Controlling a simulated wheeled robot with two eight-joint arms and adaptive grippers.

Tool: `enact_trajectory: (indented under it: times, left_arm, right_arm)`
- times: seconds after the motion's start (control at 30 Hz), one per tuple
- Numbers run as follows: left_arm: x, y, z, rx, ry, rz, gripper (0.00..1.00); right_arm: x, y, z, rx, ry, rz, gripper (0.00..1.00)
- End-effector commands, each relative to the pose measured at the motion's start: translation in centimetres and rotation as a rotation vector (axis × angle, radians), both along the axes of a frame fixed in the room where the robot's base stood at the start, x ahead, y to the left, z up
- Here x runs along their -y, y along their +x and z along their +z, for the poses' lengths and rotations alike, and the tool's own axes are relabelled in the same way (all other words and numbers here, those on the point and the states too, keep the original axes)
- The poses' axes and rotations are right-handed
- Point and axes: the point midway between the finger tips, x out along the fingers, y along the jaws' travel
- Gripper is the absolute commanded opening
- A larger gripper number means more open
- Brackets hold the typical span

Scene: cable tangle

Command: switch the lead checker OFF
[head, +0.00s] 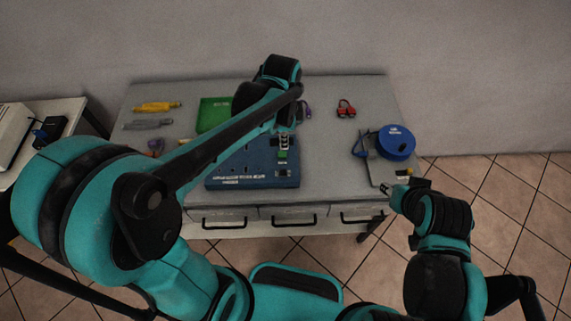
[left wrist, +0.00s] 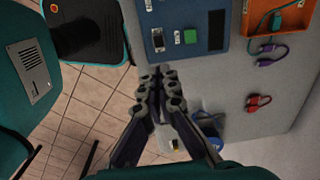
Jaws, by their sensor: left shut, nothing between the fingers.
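A blue board (head: 225,175) lies on the grey table under my left arm; I cannot tell if it is the lead checker. No contact with the board is clear. My right gripper (head: 388,191) is by the table's front right; its jaw opening is too small to judge.
A blue reel (head: 397,141) stands on a grey plate (head: 380,168) at the right. A green tray (head: 212,113), a yellow tool (head: 157,106) and a grey tool (head: 148,124) lie at the left. Drawers (head: 287,216) line the front.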

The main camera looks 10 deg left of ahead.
Motion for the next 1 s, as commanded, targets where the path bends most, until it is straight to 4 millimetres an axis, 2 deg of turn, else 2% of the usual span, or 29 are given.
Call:
enact_trajectory:
  times: [0.13, 0.57, 0.77, 1.0]
  left_arm:
    - [0.3, 0.4, -0.4, -0.024, 0.004, -0.052, 0.0]
    - [0.3, 0.4, -0.9, -0.026, 0.004, -0.056, 0.0]
    - [0.3, 0.4, -3.9, -0.026, 0.004, -0.055, 0.0]
    - [0.3, 0.4, -9.2, -0.026, 0.004, -0.055, 0.0]
  right_arm:
    - [0.0, 0.0, 0.1, 0.0, 0.0, 0.0, 0.37]
    - [0.0, 0.0, -0.1, 0.0, 0.0, 0.0, 0.37]
    - [0.0, 0.0, -1.2, 0.0, 0.0, 0.0, 0.37]
    - [0.0, 0.0, -3.2, 0.0, 0.0, 0.0, 0.37]
